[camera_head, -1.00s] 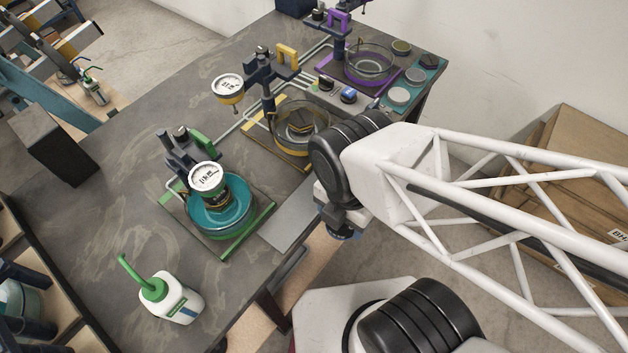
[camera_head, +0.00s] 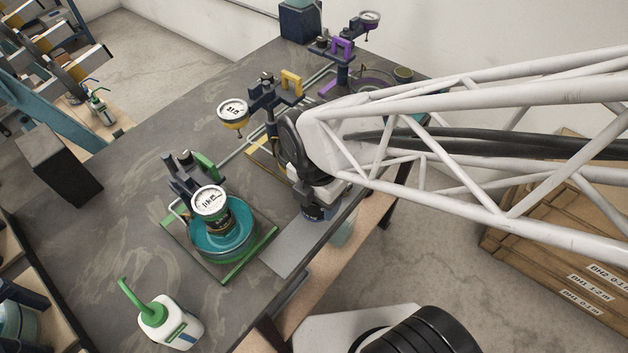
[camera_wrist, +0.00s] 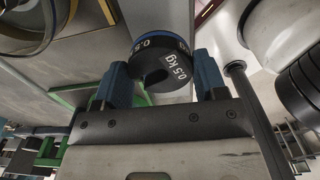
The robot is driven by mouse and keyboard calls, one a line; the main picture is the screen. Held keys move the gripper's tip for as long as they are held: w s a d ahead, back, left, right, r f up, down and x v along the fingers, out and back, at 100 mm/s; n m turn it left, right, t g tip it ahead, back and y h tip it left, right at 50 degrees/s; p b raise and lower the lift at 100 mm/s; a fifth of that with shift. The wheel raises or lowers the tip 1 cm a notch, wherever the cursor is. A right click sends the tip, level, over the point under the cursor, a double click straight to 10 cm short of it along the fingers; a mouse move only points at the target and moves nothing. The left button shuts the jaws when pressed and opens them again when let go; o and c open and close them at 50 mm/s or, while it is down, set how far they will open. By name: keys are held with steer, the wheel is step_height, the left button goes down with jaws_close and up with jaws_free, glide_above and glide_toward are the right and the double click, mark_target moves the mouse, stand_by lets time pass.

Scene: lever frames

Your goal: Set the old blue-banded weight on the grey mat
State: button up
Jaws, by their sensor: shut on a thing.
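The weight (camera_wrist: 168,62) is a dark round disc with a blue band and white "0.5 kg" lettering. In the wrist view, my gripper (camera_wrist: 162,72) is shut on it, a blue finger on each side. In the head view, my gripper (camera_head: 318,210) is low at the bench's right edge, by the upper right end of the grey mat (camera_head: 290,254). I cannot tell the weight apart from the fingers there, nor its height. The mat is a flat, bare grey sheet beside the green frame; its far end is hidden by my gripper.
The green lever frame (camera_head: 188,178) with its teal basin (camera_head: 232,248) stands left of the mat. The yellow frame (camera_head: 268,95) and purple frame (camera_head: 342,55) stand behind, partly covered by my arm. A white bottle (camera_head: 172,325) with a green spout stands at the front left.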

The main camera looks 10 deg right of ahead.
mark_target(316, 209)
stand_by(0.3)
steer(key=shift+f, duration=1.75)
steer(key=o, duration=1.4)
steer(key=shift+f, duration=0.15)
steer(key=shift+c, duration=0.2)
step_height(316, 209, up, 12)
steer(key=shift+r, duration=0.2)
